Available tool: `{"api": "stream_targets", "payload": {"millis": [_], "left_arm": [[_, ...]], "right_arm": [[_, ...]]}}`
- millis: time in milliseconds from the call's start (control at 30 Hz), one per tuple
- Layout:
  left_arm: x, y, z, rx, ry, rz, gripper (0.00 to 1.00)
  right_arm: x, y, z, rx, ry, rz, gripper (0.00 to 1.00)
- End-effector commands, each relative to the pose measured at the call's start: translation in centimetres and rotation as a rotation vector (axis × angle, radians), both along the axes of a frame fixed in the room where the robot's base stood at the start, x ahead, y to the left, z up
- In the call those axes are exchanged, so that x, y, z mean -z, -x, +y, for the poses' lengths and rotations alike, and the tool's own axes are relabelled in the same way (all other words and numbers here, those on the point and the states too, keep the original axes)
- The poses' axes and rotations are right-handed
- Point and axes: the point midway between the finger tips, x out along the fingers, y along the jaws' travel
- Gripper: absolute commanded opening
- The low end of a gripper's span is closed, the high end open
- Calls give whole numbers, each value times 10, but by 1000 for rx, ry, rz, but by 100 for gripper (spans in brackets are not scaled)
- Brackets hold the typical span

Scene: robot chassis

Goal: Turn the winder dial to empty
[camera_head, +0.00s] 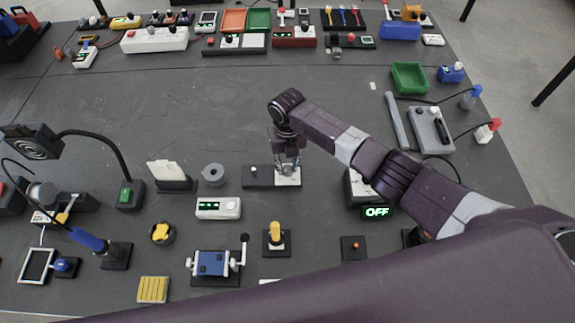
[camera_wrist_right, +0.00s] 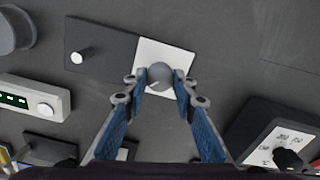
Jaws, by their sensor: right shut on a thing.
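The winder dial (camera_wrist_right: 160,72) is a round grey knob on a white square plate (camera_wrist_right: 177,54). It has a short pale mark that points to the lower left in the right wrist view. A dark plate (camera_wrist_right: 90,45) with a small pale peg adjoins the white one on the left. My right gripper (camera_wrist_right: 160,80) is shut on the dial, one fingertip on each side. In the head view my right gripper (camera_head: 289,166) points down over the white plate (camera_head: 290,181) and hides the dial. I see no "empty" label that I can read. My left gripper is not in view.
A grey roll (camera_head: 214,174) and a white box with a green display (camera_head: 218,208) stand to the left. A box with an "OFF" display (camera_head: 377,212) stands to the right, under my arm. A yellow-handled device (camera_head: 275,238) stands in front.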

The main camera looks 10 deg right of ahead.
Motion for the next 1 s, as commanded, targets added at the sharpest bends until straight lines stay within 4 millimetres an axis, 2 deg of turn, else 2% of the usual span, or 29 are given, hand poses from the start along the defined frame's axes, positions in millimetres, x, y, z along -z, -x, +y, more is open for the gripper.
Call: {"api": "stream_targets", "payload": {"millis": [167, 200, 333, 600, 733, 867, 1000], "left_arm": [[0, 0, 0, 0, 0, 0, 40], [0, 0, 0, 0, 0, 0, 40], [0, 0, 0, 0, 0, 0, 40], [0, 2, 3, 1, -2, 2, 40], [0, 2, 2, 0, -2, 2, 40], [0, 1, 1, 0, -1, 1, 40], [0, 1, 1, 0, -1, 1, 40]], "right_arm": [[-3, -3, 0, -2, 0, -7, 1], [-3, -3, 0, -2, 0, -7, 30], [-2, -2, 0, -1, 0, -5, 43], [-1, -1, 0, 0, 0, -3, 43], [-9, -2, 0, 0, -1, -5, 43], [-28, -2, 0, -2, -1, -6, 43], [-60, -3, 0, -2, -1, -9, 43]]}}
